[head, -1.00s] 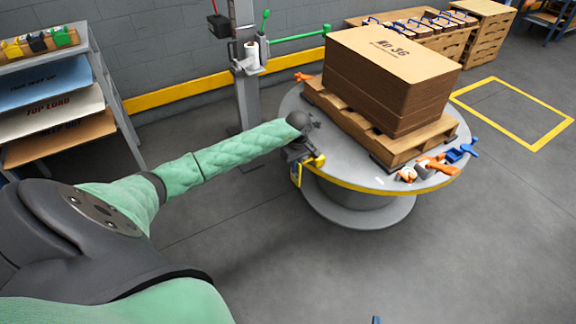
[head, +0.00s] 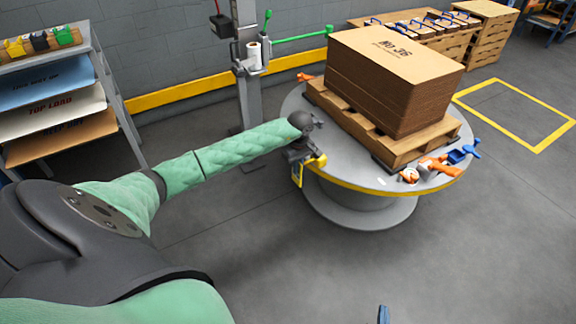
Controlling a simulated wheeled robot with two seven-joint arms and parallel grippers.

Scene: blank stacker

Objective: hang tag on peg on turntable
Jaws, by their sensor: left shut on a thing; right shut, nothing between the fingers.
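The turntable (head: 345,178) is a round grey disc with a yellow rim on a grey base. My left gripper (head: 301,160) is at its left front edge, shut on a small yellow and white tag (head: 297,174) that hangs beside the rim. A yellow piece (head: 319,161) shows just right of the gripper at the rim; I cannot tell whether it is the peg. The gripper hides the contact, so I cannot tell whether the tag touches a peg. A slim blue tip of my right gripper (head: 383,315) shows at the bottom edge, shut and empty, away from the turntable.
A wooden pallet (head: 392,152) with a stack of brown cardboard blanks (head: 372,85) stands on the turntable. Orange and blue tools (head: 436,166) lie at its right front. A grey post (head: 246,80) stands behind my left arm. The floor in front is clear.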

